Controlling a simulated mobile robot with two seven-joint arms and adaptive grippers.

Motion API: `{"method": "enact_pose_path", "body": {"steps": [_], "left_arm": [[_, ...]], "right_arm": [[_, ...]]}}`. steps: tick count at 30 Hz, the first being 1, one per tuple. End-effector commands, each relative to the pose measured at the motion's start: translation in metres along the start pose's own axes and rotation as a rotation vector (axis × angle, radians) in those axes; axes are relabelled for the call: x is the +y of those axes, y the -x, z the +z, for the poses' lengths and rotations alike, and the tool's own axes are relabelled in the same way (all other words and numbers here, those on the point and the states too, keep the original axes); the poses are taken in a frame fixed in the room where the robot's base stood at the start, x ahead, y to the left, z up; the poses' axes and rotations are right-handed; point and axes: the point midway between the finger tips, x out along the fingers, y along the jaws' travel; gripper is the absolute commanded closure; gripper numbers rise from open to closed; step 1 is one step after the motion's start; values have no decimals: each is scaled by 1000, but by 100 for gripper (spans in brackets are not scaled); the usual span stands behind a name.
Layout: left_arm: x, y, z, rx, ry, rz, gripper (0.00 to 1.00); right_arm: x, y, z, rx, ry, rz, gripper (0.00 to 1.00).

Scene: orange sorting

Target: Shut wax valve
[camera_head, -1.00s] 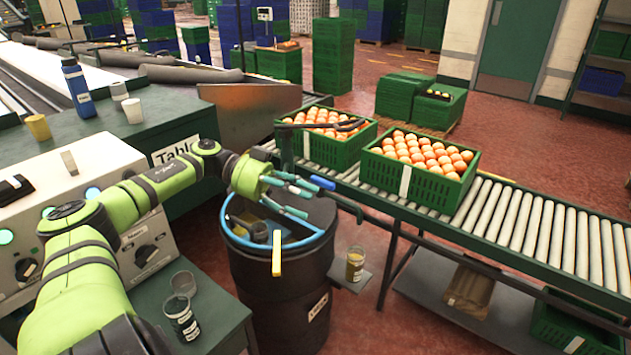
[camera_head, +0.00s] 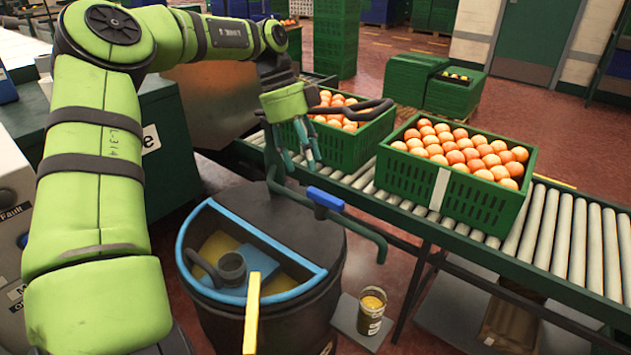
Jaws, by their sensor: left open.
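The wax valve's blue handle (camera_head: 325,198) sits on the dark pipe (camera_head: 362,230) above the black drum (camera_head: 270,325). The handle appears to lie roughly along the pipe. My right gripper is not in view.
The drum has a blue rim (camera_head: 315,282) and an upright yellow bar (camera_head: 252,315) before it. A green crate of oranges (camera_head: 475,205) stands on the roller conveyor (camera_head: 570,240). Another orange-filled crate (camera_head: 352,152) is close behind my gripper. Red floor is open beyond.

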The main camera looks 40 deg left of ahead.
Motion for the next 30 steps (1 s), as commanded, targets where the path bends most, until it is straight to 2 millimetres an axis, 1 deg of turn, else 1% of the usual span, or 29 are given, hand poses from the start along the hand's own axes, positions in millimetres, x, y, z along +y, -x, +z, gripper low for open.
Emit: {"method": "enact_pose_path", "body": {"steps": [4, 10, 15, 19, 26, 29, 30], "left_arm": [[0, -14, 0, 0, -1, 3, 48], [1, -45, 0, 1, 0, 5, 48], [1, -64, 0, 1, 1, 3, 48], [0, -70, 0, 0, -1, 0, 48], [0, -71, 0, 0, 0, 0, 48], [0, -70, 0, 0, 0, 0, 84], [0, -70, 0, 0, 0, 0, 100]], "right_arm": [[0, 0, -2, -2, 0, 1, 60], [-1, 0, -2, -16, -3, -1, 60], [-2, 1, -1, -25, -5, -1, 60], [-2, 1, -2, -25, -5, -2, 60], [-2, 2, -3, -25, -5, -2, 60], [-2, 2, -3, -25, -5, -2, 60], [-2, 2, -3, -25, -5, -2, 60]]}}
